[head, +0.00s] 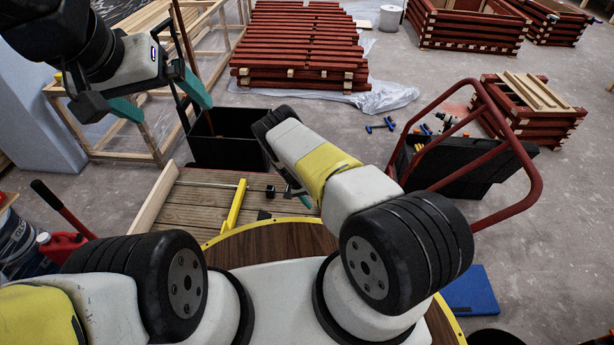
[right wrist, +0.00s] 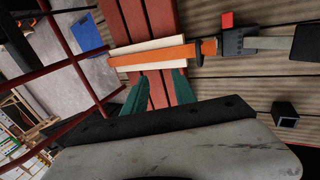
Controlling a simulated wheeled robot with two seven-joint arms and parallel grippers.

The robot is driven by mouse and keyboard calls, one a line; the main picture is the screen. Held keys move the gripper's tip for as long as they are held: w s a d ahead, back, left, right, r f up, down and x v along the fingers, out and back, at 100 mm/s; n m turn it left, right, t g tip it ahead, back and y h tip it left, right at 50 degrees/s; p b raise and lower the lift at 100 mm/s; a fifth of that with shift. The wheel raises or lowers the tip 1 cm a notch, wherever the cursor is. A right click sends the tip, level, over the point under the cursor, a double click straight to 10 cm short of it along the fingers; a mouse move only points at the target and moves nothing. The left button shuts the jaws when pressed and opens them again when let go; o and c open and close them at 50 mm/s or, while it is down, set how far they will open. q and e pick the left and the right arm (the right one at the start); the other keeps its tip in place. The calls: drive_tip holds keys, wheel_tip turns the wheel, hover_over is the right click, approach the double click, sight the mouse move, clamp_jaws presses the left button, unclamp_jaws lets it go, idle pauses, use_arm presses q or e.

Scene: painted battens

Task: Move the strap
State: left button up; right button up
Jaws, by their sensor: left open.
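In the right wrist view, a flat orange strip (right wrist: 165,53), which looks like the strap, lies along a pale wood piece, across red boards (right wrist: 158,22). A black block with a red part (right wrist: 238,40) is at its right end. I cannot clearly identify the strap in the head view; a yellow piece (head: 236,207) lies on the deck there. My right gripper (right wrist: 158,88) has its teal fingers apart, just below the strip in that picture, with red board showing between them. My arm mostly hides it in the head view. My left gripper (head: 160,97) is open and empty, upper left.
A slatted deck (head: 200,200) lies beside a round wood top (head: 275,240). A black bin (head: 225,140) stands behind it. A red-framed cart (head: 465,165) stands to the right. Red batten stacks (head: 305,45) stand farther back. A blue pad (head: 468,290) lies on the floor.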

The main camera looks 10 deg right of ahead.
drive_tip(key=v, duration=0.6)
drive_tip(key=shift+a+r, duration=0.2)
drive_tip(key=shift+r, duration=0.2)
